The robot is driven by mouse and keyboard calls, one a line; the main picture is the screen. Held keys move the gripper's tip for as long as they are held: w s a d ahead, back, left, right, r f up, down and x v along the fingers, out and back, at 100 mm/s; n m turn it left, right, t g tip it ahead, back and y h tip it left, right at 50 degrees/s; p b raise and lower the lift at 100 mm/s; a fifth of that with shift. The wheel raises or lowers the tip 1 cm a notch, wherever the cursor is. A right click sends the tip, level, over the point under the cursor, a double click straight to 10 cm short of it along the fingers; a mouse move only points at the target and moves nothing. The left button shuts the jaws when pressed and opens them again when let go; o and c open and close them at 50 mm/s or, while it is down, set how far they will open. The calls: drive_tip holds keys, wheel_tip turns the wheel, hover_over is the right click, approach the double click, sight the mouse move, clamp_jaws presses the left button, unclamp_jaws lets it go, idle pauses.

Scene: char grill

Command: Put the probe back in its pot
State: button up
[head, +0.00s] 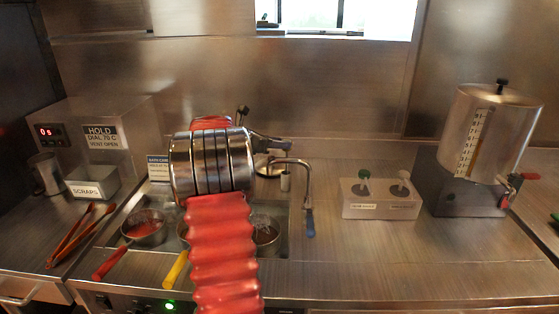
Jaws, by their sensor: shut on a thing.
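My gripper (272,144) is beyond the steel-banded wrist of my red arm, above the back of the sunken wells. Its dark fingers are small and partly hidden by my arm. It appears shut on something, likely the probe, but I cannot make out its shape. A pale round disc (268,166) shows just below the fingers; I cannot tell whether it is part of it.
Wells hold pans with red (109,265) and yellow (176,269) handles. Red tongs (72,236) and a scraps bin (92,188) are left. A steel urn (503,130) stands right. The front-right counter is clear.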

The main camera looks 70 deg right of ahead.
drive_tip(key=shift+f, duration=0.15)
drive_tip(key=shift+f, duration=2.55)
drive_tip(key=o, duration=0.7)
drive_tip(key=shift+o, duration=0.2)
drive_tip(key=v, duration=1.2)
